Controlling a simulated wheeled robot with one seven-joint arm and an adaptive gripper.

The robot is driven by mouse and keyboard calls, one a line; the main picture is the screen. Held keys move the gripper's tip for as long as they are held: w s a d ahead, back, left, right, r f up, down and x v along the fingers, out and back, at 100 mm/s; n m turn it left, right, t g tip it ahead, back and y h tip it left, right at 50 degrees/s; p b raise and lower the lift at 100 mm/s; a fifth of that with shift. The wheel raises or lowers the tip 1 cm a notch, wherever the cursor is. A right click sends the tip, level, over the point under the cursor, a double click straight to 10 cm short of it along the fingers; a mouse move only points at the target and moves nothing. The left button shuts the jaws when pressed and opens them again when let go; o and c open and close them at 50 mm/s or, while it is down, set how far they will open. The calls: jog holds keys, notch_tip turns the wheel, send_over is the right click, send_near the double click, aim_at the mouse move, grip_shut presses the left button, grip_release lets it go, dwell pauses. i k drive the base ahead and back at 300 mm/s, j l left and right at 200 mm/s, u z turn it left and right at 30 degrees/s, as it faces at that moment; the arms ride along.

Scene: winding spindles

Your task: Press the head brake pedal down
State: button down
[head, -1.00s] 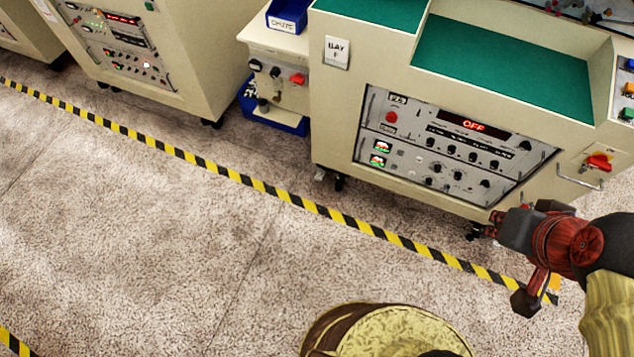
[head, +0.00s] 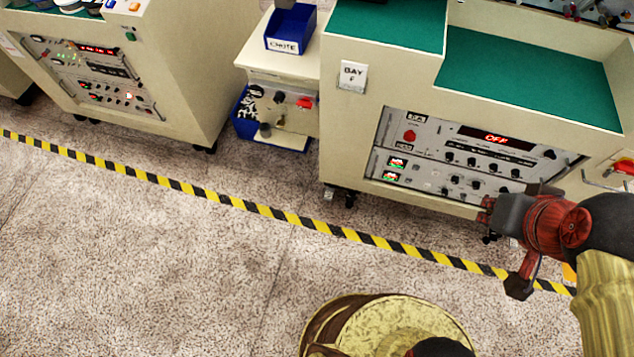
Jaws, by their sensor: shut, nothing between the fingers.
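I cannot make out a head brake pedal in the head view. My gripper (head: 485,209) is at the right, in front of the lower right part of the BAY F machine (head: 350,145). Its red fingertips point left and look shut and empty. I cannot tell how far they are from the machine's front. My arm hides part of the machine's lower right corner and the floor there. A small orange patch (head: 569,272) shows partly behind my arm on the floor; I cannot tell what it is.
A yellow-black floor stripe (head: 340,231) runs before the machines. The control panel (head: 470,160) reads OFF. A side table (head: 270,65) carries a blue CHUTE bin (head: 290,28); another blue bin (head: 243,125) is below. A second cabinet (head: 175,70) stands left.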

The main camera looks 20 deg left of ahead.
aim_at(329, 192)
jog(key=i+j+z, duration=0.3)
jog(key=j, duration=1.9)
jog(key=j+z, duration=0.3)
jog(key=j, duration=1.9)
